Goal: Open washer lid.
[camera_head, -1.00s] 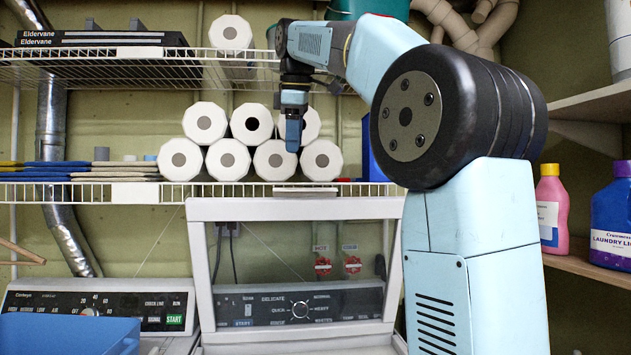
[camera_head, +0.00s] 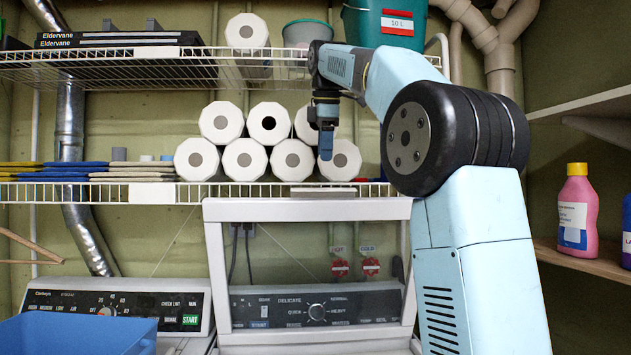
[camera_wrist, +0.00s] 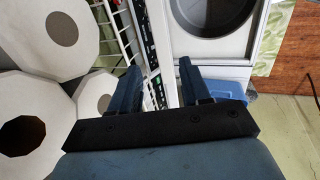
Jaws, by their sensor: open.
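The washer lid (camera_head: 308,211) is a pale frame around a clear pane, standing upright in the head view. The washer's control panel (camera_head: 318,306) and two red valves show through the pane. My gripper (camera_head: 326,140) hangs above the lid's top edge, in front of the paper rolls, apart from the lid. In the wrist view my gripper (camera_wrist: 158,85) has its two fingers spread with nothing between them. A white appliance with a round dark opening (camera_wrist: 215,15) lies beyond the fingers there; I cannot tell which machine it is.
White paper rolls (camera_head: 244,160) are stacked on a wire shelf (camera_head: 100,193) close to my gripper. A second wire shelf (camera_head: 110,70) runs above. A blue basket (camera_head: 80,335) sits at the lower left, and a pink bottle (camera_head: 577,210) stands on a right-hand shelf.

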